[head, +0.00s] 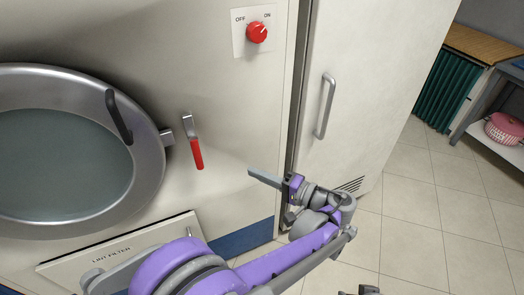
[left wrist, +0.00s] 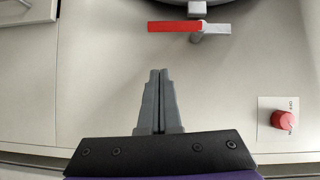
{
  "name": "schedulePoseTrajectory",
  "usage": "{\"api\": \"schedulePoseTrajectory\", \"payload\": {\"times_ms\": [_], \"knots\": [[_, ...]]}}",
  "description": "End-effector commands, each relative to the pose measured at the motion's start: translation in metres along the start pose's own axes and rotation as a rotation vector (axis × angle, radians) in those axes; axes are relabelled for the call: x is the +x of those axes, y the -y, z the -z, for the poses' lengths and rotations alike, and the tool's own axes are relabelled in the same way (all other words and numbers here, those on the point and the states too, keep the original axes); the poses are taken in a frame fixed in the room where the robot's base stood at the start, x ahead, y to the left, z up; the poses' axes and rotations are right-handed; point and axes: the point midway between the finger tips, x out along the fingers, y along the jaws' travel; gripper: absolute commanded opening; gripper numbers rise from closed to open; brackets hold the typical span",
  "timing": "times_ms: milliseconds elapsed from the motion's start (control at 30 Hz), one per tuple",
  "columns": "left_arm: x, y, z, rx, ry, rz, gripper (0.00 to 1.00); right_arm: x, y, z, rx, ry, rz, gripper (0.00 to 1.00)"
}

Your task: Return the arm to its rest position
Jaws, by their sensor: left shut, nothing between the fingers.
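My left arm, purple and grey, reaches from the bottom of the head view in front of the machine. Its gripper (head: 254,174) is shut and empty, pointing left toward the machine's front panel. The left wrist view shows the two grey fingers (left wrist: 159,75) together, with nothing between them. The fingers appear apart from the red-handled latch (head: 195,147), which also shows ahead of them in the wrist view (left wrist: 175,26). No right gripper can be made out.
A round door (head: 155,150) with a dark handle is at left, above the lint filter panel (head: 150,238). A red OFF/ON knob (head: 257,32) sits above the gripper. A tall cabinet (head: 365,60) stands close behind the arm. The tiled floor (head: 440,215) at right is clear.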

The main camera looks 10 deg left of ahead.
Motion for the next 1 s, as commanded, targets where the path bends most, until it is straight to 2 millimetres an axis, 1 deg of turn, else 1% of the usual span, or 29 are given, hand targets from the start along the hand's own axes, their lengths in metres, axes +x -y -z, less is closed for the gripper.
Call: {"api": "schedulePoseTrajectory", "payload": {"times_ms": [167,267,367,400,467,500,567,600,667,700,800,900,1000], "knots": [[0.002,0.001,-0.001,0.002,0.001,-0.005,0.00,-0.001,0.000,0.000,0.000,0.000,0.000,0.50],[0.014,0.004,-0.009,0.017,0.008,-0.053,0.00,-0.005,0.000,0.003,0.000,-0.002,0.000,0.50],[0.038,0.009,-0.030,0.046,0.021,-0.169,0.00,-0.014,0.000,0.007,0.000,-0.005,0.000,0.50],[0.050,0.010,-0.042,0.057,0.027,-0.234,0.00,-0.018,0.000,0.010,0.000,-0.006,0.000,0.50],[0.064,0.011,-0.063,0.065,0.033,-0.343,0.00,-0.025,0.000,0.014,0.000,-0.009,0.000,0.50],[0.071,0.010,-0.079,0.065,0.036,-0.420,0.00,-0.030,0.000,0.017,0.000,-0.011,0.000,0.50],[0.077,0.008,-0.101,0.055,0.040,-0.533,0.00,-0.037,0.000,0.021,0.000,-0.013,0.000,0.50],[0.079,0.006,-0.116,0.042,0.040,-0.608,0.00,-0.041,0.000,0.024,0.000,-0.015,0.000,0.50],[0.079,0.004,-0.137,0.012,0.040,-0.716,0.00,-0.048,0.000,0.028,0.000,-0.018,0.000,0.50],[0.076,0.002,-0.151,-0.015,0.038,-0.788,0.00,-0.052,0.000,0.031,0.000,-0.019,0.000,0.50],[0.064,-0.001,-0.182,-0.104,0.030,-0.957,0.00,-0.063,0.000,0.038,0.000,-0.025,0.000,0.50],[0.047,-0.002,-0.205,-0.222,0.017,-1.107,0.00,-0.074,0.000,0.047,0.000,-0.030,0.000,0.50],[0.029,-0.001,-0.220,-0.351,0.001,-1.226,0.00,-0.084,0.000,0.054,0.000,-0.036,0.000,0.50]]}}
